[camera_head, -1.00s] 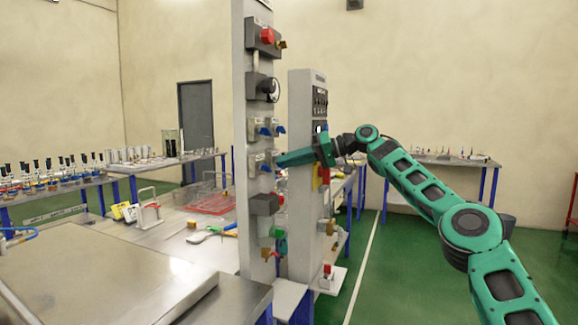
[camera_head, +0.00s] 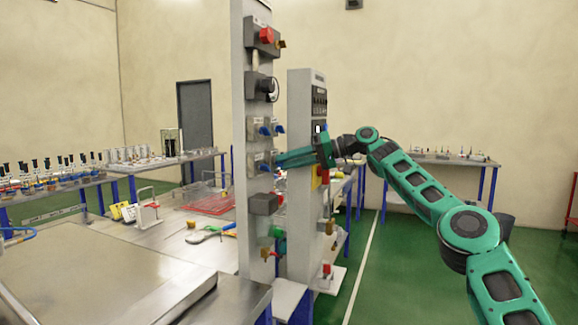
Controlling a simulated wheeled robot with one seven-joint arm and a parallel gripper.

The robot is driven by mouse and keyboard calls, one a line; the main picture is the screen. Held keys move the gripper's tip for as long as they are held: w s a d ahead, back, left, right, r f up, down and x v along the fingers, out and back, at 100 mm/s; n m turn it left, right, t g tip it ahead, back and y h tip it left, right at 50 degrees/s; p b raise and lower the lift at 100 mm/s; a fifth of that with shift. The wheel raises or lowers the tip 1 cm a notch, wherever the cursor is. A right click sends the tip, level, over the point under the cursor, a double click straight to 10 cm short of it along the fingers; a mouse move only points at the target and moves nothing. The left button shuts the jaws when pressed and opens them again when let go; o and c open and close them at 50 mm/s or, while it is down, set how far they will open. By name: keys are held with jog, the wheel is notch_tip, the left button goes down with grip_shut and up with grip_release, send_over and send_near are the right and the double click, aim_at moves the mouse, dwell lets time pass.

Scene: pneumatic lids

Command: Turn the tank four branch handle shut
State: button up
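A tall grey column (camera_head: 243,215) carries several valves and small boxes. Two blue-handled valves sit at mid height: an upper one (camera_head: 264,131) and a lower one (camera_head: 266,168). My gripper (camera_head: 281,160) reaches in from the right, its green fingers pointing left at the lower blue-handled valve. The fingertips are at or very close to that valve's right side; I cannot tell whether they touch its handle. The finger gap is too small to make out. No label saying which valve is the tank four branch shows legibly.
A second grey panel (camera_head: 300,90) with dark switches stands close behind the column. A metal workbench (camera_head: 100,270) fills the left front. Green floor (camera_head: 400,270) is open at right.

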jog(key=v, duration=1)
jog(key=shift+w+d+r, duration=0.15)
jog(key=shift+w+d, duration=0.05)
jog(key=shift+d, duration=0.2)
